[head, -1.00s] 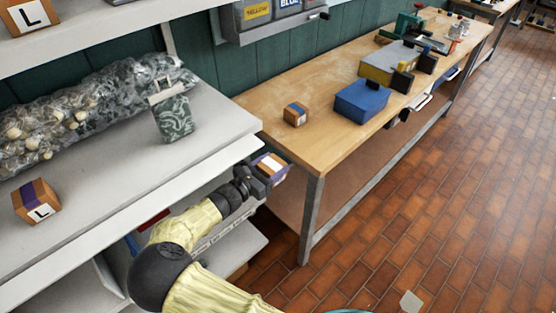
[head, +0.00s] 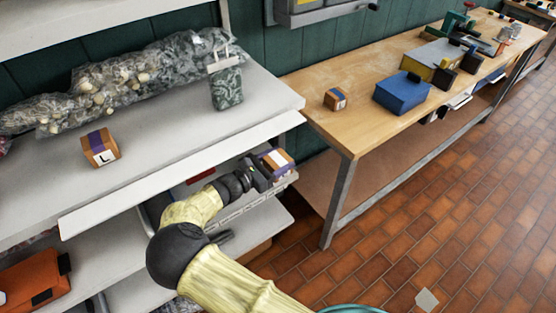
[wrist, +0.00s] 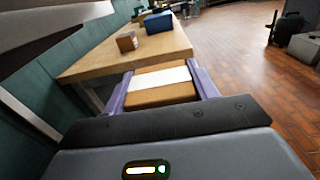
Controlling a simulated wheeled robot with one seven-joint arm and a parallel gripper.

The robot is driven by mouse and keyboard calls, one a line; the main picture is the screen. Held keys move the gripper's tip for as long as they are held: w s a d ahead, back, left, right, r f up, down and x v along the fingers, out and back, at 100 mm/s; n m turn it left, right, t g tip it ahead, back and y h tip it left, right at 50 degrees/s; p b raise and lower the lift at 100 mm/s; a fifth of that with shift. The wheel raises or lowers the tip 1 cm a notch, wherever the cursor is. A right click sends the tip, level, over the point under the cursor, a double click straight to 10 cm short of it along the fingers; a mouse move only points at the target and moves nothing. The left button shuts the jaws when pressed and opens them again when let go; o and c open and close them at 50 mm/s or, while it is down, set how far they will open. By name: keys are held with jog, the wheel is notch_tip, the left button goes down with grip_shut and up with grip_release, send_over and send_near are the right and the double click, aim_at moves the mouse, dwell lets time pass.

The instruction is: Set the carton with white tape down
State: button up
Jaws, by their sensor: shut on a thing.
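The carton with white tape (head: 279,161) is a small brown box with a white band. My gripper (head: 268,170) is shut on it, with a purple finger along each side. In the wrist view the carton (wrist: 160,84) sits between the fingers, white band across its top. It is held in the air by the right end of the shelf unit, below the level of the upper grey shelf (head: 180,140) and left of the wooden workbench (head: 330,140). I cannot see its underside.
A purple-taped carton (head: 100,148) marked L, a green marbled bag (head: 226,88) and a clear bag of pale lumps (head: 95,92) are on the shelf. Bare bench lies between and in front.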

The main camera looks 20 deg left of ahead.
jog(key=w+d+f+n+t+y, duration=0.1)
jog(key=w+d+f, duration=0.15)
jog(key=d, duration=0.85)
jog(key=w+d+f+y, duration=0.1)
jog(key=w+d+f, duration=0.15)
jog(key=d, duration=0.85)
jog(key=s+d+f+n+y, duration=0.2)
jog(key=d+f+y, duration=0.1)
jog(key=d+f, duration=0.3)
jog(key=s+d+f+n+t+y, duration=0.1)
jog(key=s+d+f+n+y, duration=0.2)
jog(key=d+f, duration=0.4)
jog(key=d+y, duration=0.1)
jog(key=d, duration=0.2)
jog(key=shift+s+d+t, duration=0.15)
jog(key=shift+s+t, duration=0.15)
jog(key=shift+s, duration=0.05)
